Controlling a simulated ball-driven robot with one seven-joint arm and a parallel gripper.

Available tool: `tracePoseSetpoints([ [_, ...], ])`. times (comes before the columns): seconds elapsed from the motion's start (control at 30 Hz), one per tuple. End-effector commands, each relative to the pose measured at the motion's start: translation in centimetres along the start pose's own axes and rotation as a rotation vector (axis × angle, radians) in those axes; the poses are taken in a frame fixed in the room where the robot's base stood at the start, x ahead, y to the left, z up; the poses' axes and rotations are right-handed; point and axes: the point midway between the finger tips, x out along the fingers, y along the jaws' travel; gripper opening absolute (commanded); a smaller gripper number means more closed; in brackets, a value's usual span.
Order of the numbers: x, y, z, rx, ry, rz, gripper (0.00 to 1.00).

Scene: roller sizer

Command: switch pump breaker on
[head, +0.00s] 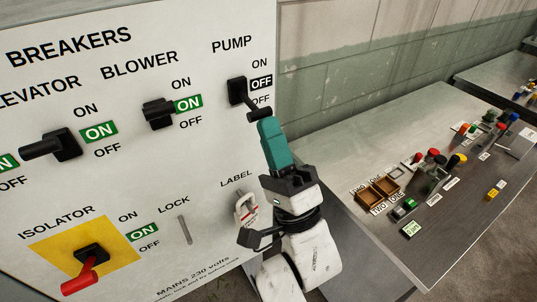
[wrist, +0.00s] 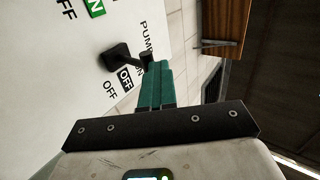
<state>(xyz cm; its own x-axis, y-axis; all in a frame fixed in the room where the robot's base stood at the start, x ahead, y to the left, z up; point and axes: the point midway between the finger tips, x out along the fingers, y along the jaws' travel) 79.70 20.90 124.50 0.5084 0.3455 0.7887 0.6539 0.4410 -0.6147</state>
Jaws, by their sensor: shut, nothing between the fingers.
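The pump breaker (head: 238,91) is a black rotary switch at the upper right of the white panel. Its window (head: 262,81) reads OFF in white on black, and its handle juts out, down and to the right. My gripper (head: 267,124) has teal fingers, shut and empty, with their tips at the handle's outer end. In the wrist view the breaker (wrist: 117,56) and its OFF window (wrist: 125,78) show beside my gripper (wrist: 151,68). The tips seem to meet the handle end from below; I cannot tell if they touch.
The blower breaker (head: 158,113) and elevator breaker (head: 62,146) show green ON windows. The isolator (head: 91,254) with a red handle also shows ON. A metal bench (head: 345,140) with buttons and small trays stands right.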

Motion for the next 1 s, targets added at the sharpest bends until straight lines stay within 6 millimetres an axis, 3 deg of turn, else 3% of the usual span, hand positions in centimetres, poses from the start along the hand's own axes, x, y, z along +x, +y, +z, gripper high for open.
tracePoseSetpoints([
  [0.1,1.1,-0.7,-0.3,-0.002,0.004,0.097,0.0],
  [0.6,4.6,-3.0,-0.3,0.001,0.001,0.089,0.0],
  [1.0,5.8,-3.3,-0.2,0.001,0.001,0.092,0.0],
])
